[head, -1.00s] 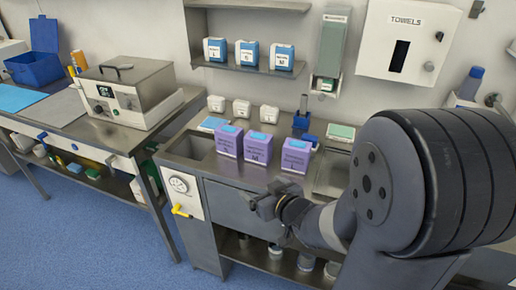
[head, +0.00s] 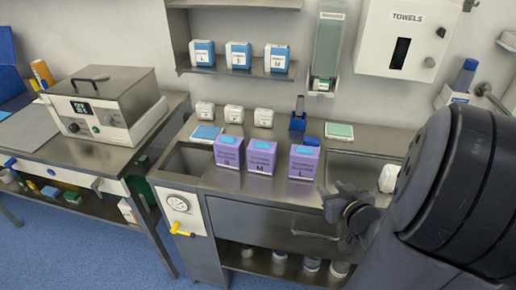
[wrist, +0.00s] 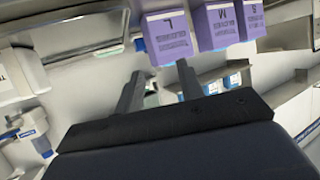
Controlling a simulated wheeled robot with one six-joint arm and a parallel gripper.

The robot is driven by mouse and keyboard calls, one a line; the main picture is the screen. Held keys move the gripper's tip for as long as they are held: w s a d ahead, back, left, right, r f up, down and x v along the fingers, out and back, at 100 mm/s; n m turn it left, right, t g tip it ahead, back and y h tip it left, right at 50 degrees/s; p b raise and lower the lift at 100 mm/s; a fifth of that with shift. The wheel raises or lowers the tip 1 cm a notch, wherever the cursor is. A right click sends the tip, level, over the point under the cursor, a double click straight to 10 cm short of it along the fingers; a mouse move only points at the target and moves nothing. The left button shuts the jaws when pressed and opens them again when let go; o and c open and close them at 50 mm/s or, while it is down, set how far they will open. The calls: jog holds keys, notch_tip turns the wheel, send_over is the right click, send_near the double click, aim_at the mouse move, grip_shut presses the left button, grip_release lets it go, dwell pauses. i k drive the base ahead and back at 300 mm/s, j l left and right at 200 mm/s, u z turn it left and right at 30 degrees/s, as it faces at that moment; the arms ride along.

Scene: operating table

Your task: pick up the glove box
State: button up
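Three purple boxes with blue tops stand upright in a row on the steel counter: one marked S (head: 229,151), one marked M (head: 260,156) and one marked L (head: 303,161). In the wrist view the L box (wrist: 168,36), M box (wrist: 215,27) and S box (wrist: 250,18) show near the top, beyond the fingers. My gripper (head: 345,200) is right of and in front of the L box, apart from it. In the wrist view my gripper (wrist: 160,88) has its two fingers spread with nothing between them. My arm hides part of the counter at right.
A steel counter (head: 270,190) has a sink (head: 360,172) at right. Small white boxes (head: 234,118), a blue stand (head: 297,121) and a green-topped pad (head: 339,131) lie behind the purple boxes. A shelf (head: 235,70) holds white-and-blue boxes. A yellow-handled valve (head: 182,230) juts out in front.

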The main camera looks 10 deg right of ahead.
aim_at(261, 155)
jog(key=i+j+z, duration=0.2)
jog(key=j, duration=0.25)
jog(key=i+j+z, duration=0.25)
jog(key=j, duration=0.2)
jog(key=j+z, duration=0.2)
jog(key=j, duration=0.25)
jog(key=j+z, duration=0.25)
jog(key=j, duration=0.25)
jog(key=i, duration=0.05)
